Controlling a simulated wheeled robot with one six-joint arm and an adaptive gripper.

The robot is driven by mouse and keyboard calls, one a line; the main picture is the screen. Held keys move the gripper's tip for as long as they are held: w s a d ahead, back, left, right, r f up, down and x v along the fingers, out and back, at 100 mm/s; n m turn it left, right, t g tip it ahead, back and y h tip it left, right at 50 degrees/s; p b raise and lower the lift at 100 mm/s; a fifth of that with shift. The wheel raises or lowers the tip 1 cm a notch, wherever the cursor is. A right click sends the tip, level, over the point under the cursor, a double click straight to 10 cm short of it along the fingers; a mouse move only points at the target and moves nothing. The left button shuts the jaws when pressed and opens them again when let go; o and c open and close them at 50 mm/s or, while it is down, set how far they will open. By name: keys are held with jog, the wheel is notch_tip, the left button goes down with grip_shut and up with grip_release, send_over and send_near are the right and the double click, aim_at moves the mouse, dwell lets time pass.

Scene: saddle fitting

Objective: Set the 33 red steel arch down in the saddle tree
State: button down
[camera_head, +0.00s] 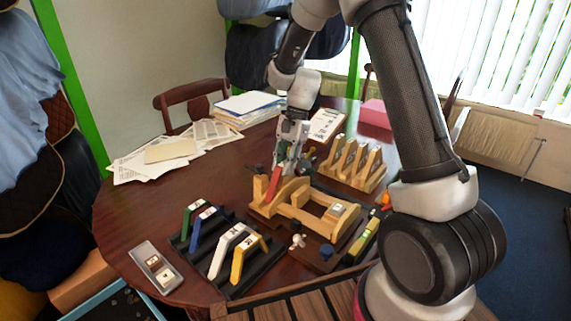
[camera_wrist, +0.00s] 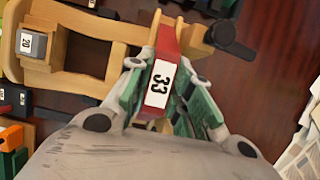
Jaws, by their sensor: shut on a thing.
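The red steel arch (camera_wrist: 166,48) carries a white label reading 33. My gripper (camera_wrist: 159,100) is shut on it, with one finger on each side of the label. In the head view the red arch (camera_head: 274,184) shows below my gripper (camera_head: 287,158), at the left end of the wooden saddle tree (camera_head: 291,212). The saddle tree (camera_wrist: 90,84) lies under and beside the arch in the wrist view. The arch's far end overlaps the tree's end piece. I cannot tell whether it is seated or just above. A grey block marked 20 (camera_wrist: 33,43) sits on the tree.
A black rack (camera_head: 232,285) holds green, blue, white and yellow arches at the front left. A slotted wooden rack (camera_head: 352,166) stands behind the tree. A grey tray (camera_head: 157,268) lies at the left edge. Papers (camera_head: 172,150) lie at the back. The table's left middle is clear.

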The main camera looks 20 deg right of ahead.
aim_at(283, 177)
jog(key=shift+s+f, duration=0.25)
jog(key=shift+f, duration=0.35)
jog(key=shift+s+f, duration=0.25)
jog(key=shift+f, duration=0.3)
jog(key=shift+s+d+f, duration=0.15)
jog(key=shift+d+f, duration=0.1)
jog(key=shift+f, duration=0.1)
dwell(0.5)
jog(key=c, duration=2)
grip_release()
jog(key=shift+w+a+f, duration=0.5)
jog(key=shift+w+f, duration=0.2)
jog(key=shift+f, duration=0.1)
jog(key=shift+r, duration=0.2)
jog(key=shift+c, duration=0.4)
jog(key=shift+d, duration=0.15)
jog(key=shift+d+f, duration=0.1)
jog(key=shift+d, duration=0.15)
